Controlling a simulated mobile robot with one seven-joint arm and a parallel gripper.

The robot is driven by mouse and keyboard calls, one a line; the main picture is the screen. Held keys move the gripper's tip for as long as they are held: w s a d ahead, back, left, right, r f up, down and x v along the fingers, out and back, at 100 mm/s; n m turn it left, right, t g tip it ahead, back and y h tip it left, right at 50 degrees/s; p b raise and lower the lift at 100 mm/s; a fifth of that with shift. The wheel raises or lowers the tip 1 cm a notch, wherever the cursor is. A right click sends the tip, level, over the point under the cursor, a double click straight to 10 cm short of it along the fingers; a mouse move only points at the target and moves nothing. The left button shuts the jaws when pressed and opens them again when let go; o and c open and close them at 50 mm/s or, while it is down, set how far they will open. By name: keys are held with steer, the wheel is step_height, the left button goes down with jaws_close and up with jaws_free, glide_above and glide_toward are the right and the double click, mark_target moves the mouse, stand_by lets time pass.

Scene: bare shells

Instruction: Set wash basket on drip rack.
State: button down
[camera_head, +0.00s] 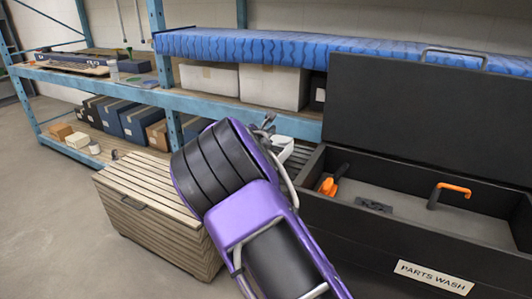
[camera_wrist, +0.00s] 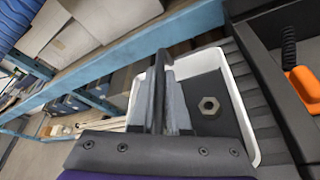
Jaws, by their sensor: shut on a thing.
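The wash basket (camera_wrist: 243,112) is a white-rimmed tray with a dark floor and a hex nut (camera_wrist: 209,106) lying in it. In the head view a bit of the white basket (camera_head: 283,147) shows beyond my arm. My gripper (camera_wrist: 163,95) is shut on a grey upright part of the basket, seemingly its handle; it also shows in the head view (camera_head: 268,130), partly hidden by my wrist. A dark ribbed surface, seemingly the drip rack (camera_wrist: 262,88), lies beside and under the basket. I cannot tell whether the basket touches it.
The black parts-wash tank (camera_head: 395,225) stands at right with its lid (camera_head: 430,120) up, holding an orange-handled brush (camera_head: 330,185) and an orange spout (camera_head: 450,188). A slatted wooden chest (camera_head: 150,205) stands at left. Blue shelving (camera_head: 150,95) with boxes runs behind.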

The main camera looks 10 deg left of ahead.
steer(key=shift+f+b, duration=0.55)
steer(key=shift+f, duration=1.55)
steer(key=shift+f, duration=0.2)
steer(key=c, duration=0.9)
jaws_free()
steer(key=shift+r, duration=0.15)
steer(key=v, duration=1.2)
steer(key=shift+b, duration=0.4)
